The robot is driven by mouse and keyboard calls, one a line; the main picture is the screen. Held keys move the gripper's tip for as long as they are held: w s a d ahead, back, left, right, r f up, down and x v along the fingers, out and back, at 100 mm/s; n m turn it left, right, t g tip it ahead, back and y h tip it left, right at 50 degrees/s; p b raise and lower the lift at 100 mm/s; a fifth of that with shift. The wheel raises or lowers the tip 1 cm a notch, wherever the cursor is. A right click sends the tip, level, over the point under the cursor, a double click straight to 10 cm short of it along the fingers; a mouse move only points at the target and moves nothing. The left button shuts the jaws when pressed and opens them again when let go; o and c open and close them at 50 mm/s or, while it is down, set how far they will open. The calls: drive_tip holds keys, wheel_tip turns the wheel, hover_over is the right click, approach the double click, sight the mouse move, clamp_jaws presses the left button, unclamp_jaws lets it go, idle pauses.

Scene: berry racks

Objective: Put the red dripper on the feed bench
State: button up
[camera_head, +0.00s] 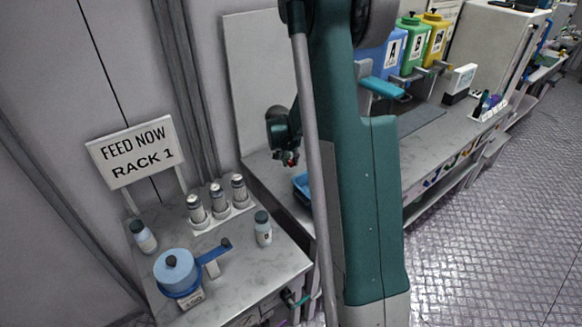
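My gripper (289,159) hangs over the bench to the left of my large green arm link, small in the view. A small red spot (291,163) shows at its fingertips; it may be the red dripper, but it is too small to tell. Whether the fingers are open or shut on it is unclear. No other red dripper is visible. A grey-topped bench (246,278) with a "FEED NOW RACK 1" sign (137,152) stands at the lower left; it appears to be the feed bench.
The sign's bench holds a blue pot (176,268) with a long handle, several capped bottles and a white holder. A blue tray (301,186) is partly hidden behind my arm. Blue, green and yellow containers (410,45) stand along the back bench. Metal floor lies right.

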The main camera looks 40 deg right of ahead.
sight(290, 163)
drive_tip(key=shift+f, duration=1.85)
drive_tip(key=shift+f, duration=0.15)
drive_tip(key=o, duration=0.6)
drive_tip(key=shift+v, duration=6.15)
drive_tip(key=shift+w+d, duration=0.1)
